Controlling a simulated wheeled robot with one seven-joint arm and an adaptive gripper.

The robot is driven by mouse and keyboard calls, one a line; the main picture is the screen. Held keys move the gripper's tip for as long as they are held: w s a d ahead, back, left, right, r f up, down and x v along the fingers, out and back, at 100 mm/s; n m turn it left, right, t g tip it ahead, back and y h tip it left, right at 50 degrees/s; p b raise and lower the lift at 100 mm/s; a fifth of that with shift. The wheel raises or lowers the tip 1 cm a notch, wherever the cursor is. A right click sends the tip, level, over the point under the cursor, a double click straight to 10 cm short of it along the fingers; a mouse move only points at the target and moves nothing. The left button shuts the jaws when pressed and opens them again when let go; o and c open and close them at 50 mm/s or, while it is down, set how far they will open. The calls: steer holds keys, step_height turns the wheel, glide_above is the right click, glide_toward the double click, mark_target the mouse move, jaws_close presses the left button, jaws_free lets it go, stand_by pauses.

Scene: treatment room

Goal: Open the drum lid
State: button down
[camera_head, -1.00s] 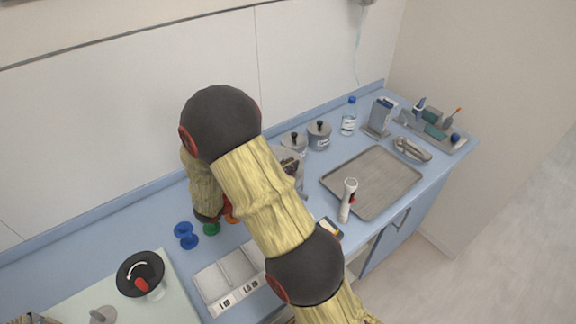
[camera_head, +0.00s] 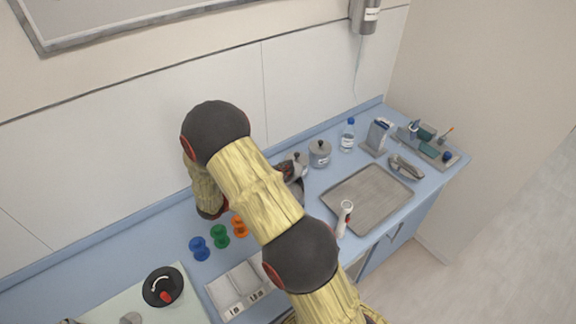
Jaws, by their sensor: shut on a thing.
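My gripper (camera_head: 287,168) shows only in part, as a dark shape at the right edge of my own arm. My arm hides most of its jaws. It is shut at the lid of a grey metal drum (camera_head: 297,183), which is also mostly hidden behind my arm. I cannot make out the exact hold on the lid, or whether the lid is lifted or tilted. A grey lidded pot (camera_head: 320,154) with a knob and a label stands to the right, its lid on. Another grey knobbed lid (camera_head: 297,157) shows just behind my gripper.
A metal tray (camera_head: 368,197) and a white handled tool (camera_head: 344,217) lie to the right. A bottle (camera_head: 347,136) stands behind. Blue (camera_head: 199,247), green (camera_head: 220,235) and orange (camera_head: 239,226) spools and a white compartment box (camera_head: 226,291) are at the left.

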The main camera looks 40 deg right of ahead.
steer(key=w+r+n+p, duration=0.3)
steer(key=w+n+p, duration=0.6)
steer(key=w, duration=0.8)
steer(key=d+n, duration=0.1)
steer(key=n, duration=0.2)
steer(key=shift+w+r+n, duration=0.15)
steer(key=shift+w+n, duration=0.15)
steer(key=shift+s, duration=0.1)
steer(key=c, duration=2)
jaws_free()
steer(key=shift+p, duration=0.3)
steer(key=shift+w+r, duration=0.2)
